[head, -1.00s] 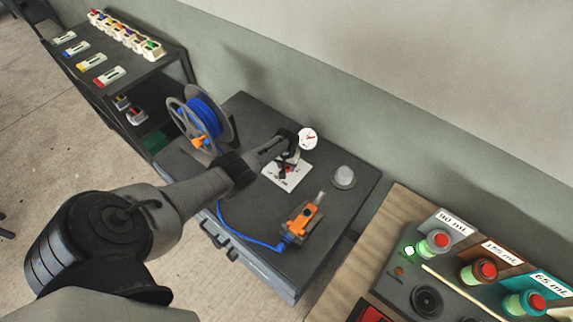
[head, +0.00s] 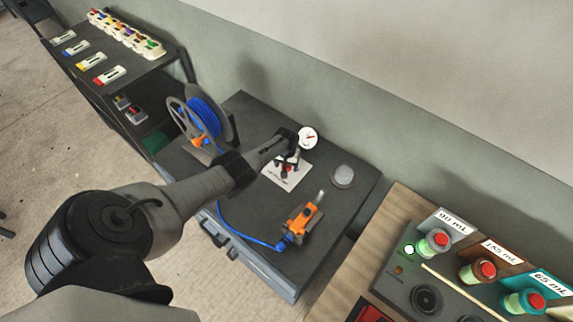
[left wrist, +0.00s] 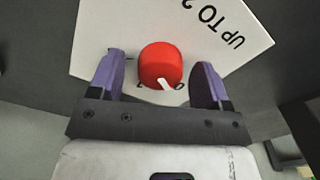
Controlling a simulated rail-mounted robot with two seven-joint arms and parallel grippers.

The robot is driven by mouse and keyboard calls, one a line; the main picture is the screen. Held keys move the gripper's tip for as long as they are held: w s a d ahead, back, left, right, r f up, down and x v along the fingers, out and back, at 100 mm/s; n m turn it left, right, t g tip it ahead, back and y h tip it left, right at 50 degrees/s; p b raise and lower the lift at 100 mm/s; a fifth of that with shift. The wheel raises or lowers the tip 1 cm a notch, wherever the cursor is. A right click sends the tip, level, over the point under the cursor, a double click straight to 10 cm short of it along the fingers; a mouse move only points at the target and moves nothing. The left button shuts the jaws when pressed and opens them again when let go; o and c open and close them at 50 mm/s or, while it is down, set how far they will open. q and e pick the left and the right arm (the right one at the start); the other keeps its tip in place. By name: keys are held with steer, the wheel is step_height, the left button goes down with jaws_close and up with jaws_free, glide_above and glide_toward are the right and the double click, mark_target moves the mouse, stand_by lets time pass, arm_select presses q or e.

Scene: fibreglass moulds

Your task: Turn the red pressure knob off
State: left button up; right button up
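The red pressure knob (left wrist: 160,66) stands on a white plate (left wrist: 90,40) with black lettering in the left wrist view. A white mark on the knob points down and to the right in that view. My left gripper (left wrist: 162,70) is open, with one purple finger on each side of the knob and a visible gap on both sides. In the head view the left gripper (head: 289,160) is over the white plate (head: 297,177), beside a round white gauge (head: 308,138). The gripper partly hides the knob there. My right gripper is not in view.
On the same dark cart (head: 250,105) are a blue hose reel (head: 203,117), an orange tool (head: 304,220) on a blue hose, and a grey-white cup (head: 343,176). A panel with red-topped dispensers (head: 440,239) stands at the right. A wall runs behind the cart.

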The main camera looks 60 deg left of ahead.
arm_select(q)
steer(key=shift+r+p, duration=0.4)
steer(key=shift+r, duration=0.1)
step_height(320, 180, up, 13)
steer(key=p, duration=0.5)
steer(key=shift+f, duration=0.1)
stand_by(0.3)
